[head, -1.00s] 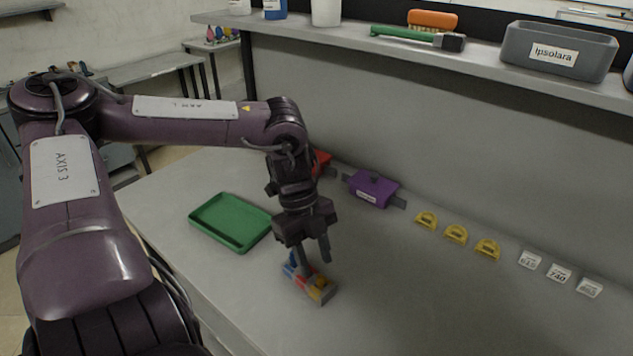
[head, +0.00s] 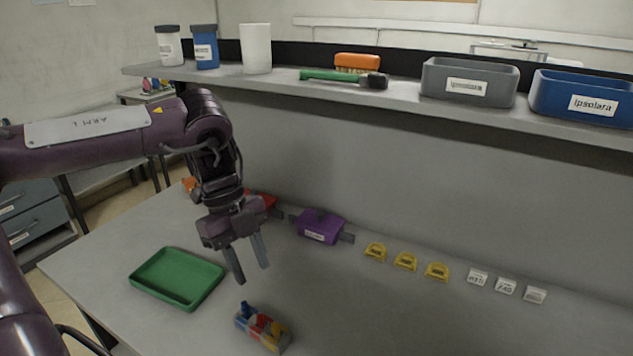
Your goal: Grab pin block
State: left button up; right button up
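The pin block (head: 262,328) is a small block with blue, red and yellow parts on top. It lies on the grey table near the front, right of the green tray. My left gripper (head: 248,273) is above and behind it, pointing down. Its two fingers are apart with nothing between them, and it does not touch the block. My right gripper is not in view.
A green tray (head: 140,284) lies to the left. A purple block (head: 319,227) and a red one (head: 263,199) stand along the back. Several yellow pieces (head: 405,262) and white labelled cubes (head: 505,286) line up rightward. A shelf (head: 300,90) overhangs the back.

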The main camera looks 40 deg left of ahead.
aim_at(264, 338)
jog(key=k, duration=1.5)
